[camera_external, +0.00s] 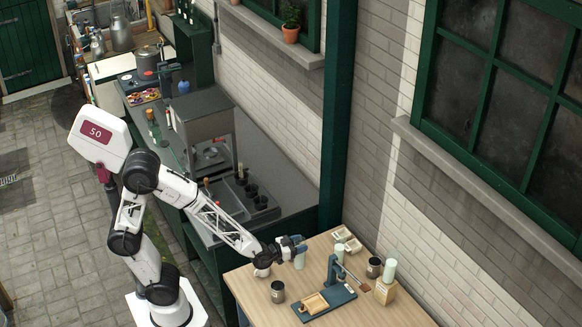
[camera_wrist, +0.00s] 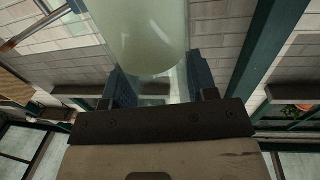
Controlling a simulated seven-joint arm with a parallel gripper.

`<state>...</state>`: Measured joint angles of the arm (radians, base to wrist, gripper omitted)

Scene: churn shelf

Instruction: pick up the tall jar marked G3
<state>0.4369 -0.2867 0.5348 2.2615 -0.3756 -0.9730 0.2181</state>
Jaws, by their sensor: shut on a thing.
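My gripper (camera_external: 301,243) is over the back left part of the wooden table. It is shut on a pale green jar (camera_external: 299,260). In the wrist view the jar (camera_wrist: 146,38) stands large at the top, between the dark blue fingers of my gripper (camera_wrist: 163,82). No G3 mark can be read on it. I cannot tell whether its base touches the table. Another pale green jar (camera_external: 339,252) stands behind the blue press. A third pale jar (camera_external: 390,268) stands on a tan wooden block at the right.
The blue press (camera_external: 330,302) with its lever takes the middle of the table (camera_external: 251,296). Dark cups stand at the front left (camera_external: 277,292) and right (camera_external: 374,267). Small pale boxes (camera_external: 343,234) lie at the back. The table's front right is bare. A brick wall (camera_external: 400,220) rises behind.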

